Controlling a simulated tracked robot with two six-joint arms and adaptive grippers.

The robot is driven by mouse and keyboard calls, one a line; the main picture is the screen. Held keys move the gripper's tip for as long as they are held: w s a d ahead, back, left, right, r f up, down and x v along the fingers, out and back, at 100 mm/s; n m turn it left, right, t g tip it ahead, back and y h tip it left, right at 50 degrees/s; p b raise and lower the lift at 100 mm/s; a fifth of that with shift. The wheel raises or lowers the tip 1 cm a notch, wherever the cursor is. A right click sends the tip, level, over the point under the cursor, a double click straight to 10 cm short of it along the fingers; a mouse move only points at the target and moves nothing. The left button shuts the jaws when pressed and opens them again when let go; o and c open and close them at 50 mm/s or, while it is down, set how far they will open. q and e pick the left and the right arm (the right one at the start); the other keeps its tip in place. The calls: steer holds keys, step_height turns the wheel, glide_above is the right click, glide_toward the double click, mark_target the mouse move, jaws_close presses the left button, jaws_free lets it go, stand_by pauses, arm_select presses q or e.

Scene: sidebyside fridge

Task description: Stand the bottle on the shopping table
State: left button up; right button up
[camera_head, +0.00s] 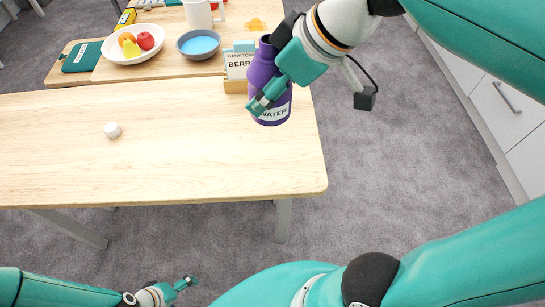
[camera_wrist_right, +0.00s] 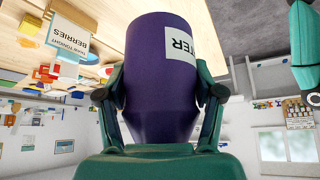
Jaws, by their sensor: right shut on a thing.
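A purple bottle (camera_head: 268,84) with a white label reading WATER is held in my right gripper (camera_head: 275,95) at the right end of the wooden table (camera_head: 190,165). The right gripper's fingers are shut around it. In the right wrist view the bottle (camera_wrist_right: 160,70) fills the middle, with a finger on each side. The bottle is close to upright in the head view; I cannot tell whether its base touches the table. My left gripper (camera_head: 186,283) is low in the head view, below the table's front edge, away from the bottle; its jaw state is too small to tell.
A small white object (camera_head: 112,130) lies on the left part of the table. At the back are a fruit bowl (camera_head: 134,57), a blue bowl (camera_head: 199,44), a white jug (camera_head: 200,14) and a BERRIES card (camera_head: 238,65) beside the bottle. The table's middle is clear. White drawers (camera_head: 505,110) stand at right.

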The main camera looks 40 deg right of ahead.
steer(key=w+d+f+m+b, duration=0.1)
steer(key=w+d+f+b, duration=0.4)
steer(key=w+f, duration=0.25)
arm_select(q)
step_height(320, 180, down, 10)
steer(key=b, duration=0.3)
steer(key=shift+f+b, duration=0.25)
steer(key=shift+b, duration=0.05)
arm_select(e)
steer(key=shift+h, duration=0.3)
steer(key=shift+d+f, duration=0.15)
steer(key=shift+f, duration=4.8)
steer(key=shift+d+f, duration=0.15)
steer(key=shift+f, duration=4.75)
steer(key=shift+w+f, duration=0.1)
steer(key=shift+f, duration=0.05)
steer(key=o, duration=1.4)
arm_select(q)
steer(key=shift+f, duration=0.1)
arm_select(e)
steer(key=shift+o, duration=0.2)
